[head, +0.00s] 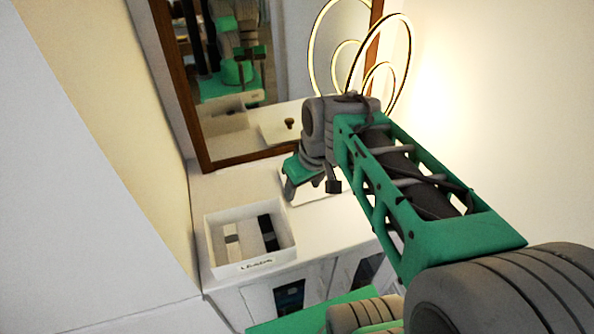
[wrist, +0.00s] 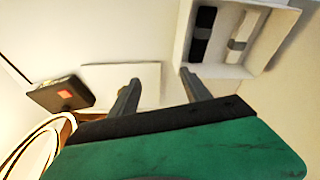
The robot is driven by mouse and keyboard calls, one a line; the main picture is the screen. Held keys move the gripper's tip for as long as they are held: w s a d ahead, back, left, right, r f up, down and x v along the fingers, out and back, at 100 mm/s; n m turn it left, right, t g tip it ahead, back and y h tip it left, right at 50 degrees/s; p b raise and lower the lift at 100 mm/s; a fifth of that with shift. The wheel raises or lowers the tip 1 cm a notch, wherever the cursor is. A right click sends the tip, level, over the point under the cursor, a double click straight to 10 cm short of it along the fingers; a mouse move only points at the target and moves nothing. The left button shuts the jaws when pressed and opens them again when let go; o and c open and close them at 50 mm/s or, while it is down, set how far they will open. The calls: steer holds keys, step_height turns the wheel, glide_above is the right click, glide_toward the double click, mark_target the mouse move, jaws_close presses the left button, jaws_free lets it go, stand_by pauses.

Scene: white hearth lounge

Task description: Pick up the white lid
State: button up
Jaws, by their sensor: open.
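The white lid (head: 312,196) lies flat on the white cabinet top, partly hidden under my gripper in the head view. The mirror reflects a white panel with a dark knob. My gripper (head: 310,186) is open and empty, over the lid. In the wrist view its fingertips (wrist: 158,79) are spread, one in front of the lid and the other near its right edge. The height gap is hard to judge.
A white open box (head: 228,268) with dark and pale strips inside stands left of the lid. A wood-framed mirror (head: 198,130) rises behind. A glowing ring lamp (head: 405,70) is at the back right. A black block with an orange patch (wrist: 62,95) sits left in the wrist view.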

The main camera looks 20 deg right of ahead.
steer(key=w+d+f+n+y+p, duration=0.25)
steer(key=w+d+n, duration=0.35)
steer(key=w+d, duration=0.5)
steer(key=p+x, duration=0.1)
steer(key=x, duration=0.6)
steer(key=shift+s+d+f+p, duration=0.15)
steer(key=shift+s+f+p, duration=0.1)
steer(key=shift+p, duration=0.1)
jaws_close()
